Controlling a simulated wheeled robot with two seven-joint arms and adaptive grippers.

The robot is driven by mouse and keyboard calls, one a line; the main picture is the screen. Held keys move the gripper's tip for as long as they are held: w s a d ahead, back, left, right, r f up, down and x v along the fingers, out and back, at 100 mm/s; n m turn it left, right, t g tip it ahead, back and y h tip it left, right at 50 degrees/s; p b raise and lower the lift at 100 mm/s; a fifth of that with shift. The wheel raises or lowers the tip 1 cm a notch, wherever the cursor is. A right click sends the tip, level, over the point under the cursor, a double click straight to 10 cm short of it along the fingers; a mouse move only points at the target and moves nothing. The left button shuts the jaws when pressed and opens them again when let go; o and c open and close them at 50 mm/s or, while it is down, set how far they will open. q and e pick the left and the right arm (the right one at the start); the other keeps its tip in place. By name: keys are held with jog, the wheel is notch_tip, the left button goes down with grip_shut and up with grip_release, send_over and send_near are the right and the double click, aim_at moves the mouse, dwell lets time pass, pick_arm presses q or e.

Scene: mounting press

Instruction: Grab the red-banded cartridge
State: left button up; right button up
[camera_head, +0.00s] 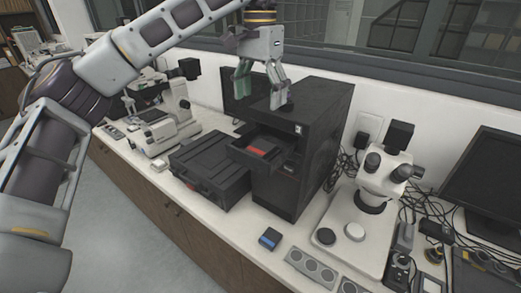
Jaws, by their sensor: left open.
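The black mounting press (299,148) stands mid-counter with its tray (240,152) pulled out at the front. A dark cartridge with a red band (258,151) sits in that tray. My left gripper (260,95) is open and empty, pointing down above the press and tray. Its fingers are spread, one in front of the dark press top and one to the left. A clear gap shows between the fingertips and the cartridge. My right gripper is out of view.
A low black case (211,168) lies left of the press. A small blue-topped block (269,239) and a grey panel with round wells (312,266) lie in front. Microscopes stand at left (165,125) and right (368,205), with cables behind the right one.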

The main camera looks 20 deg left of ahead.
pick_arm(q)
jog(key=shift+f, duration=1.75)
send_over(260, 147)
notch_tip(260, 147, down, 5)
jog(key=shift+s+f, duration=0.1)
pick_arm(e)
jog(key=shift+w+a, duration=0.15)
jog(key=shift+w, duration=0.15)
pick_arm(q)
jog(key=shift+f+p, duration=0.3)
jog(key=shift+f, duration=0.6)
jog(key=shift+f+p, duration=0.3)
jog(key=shift+f, duration=1.4)
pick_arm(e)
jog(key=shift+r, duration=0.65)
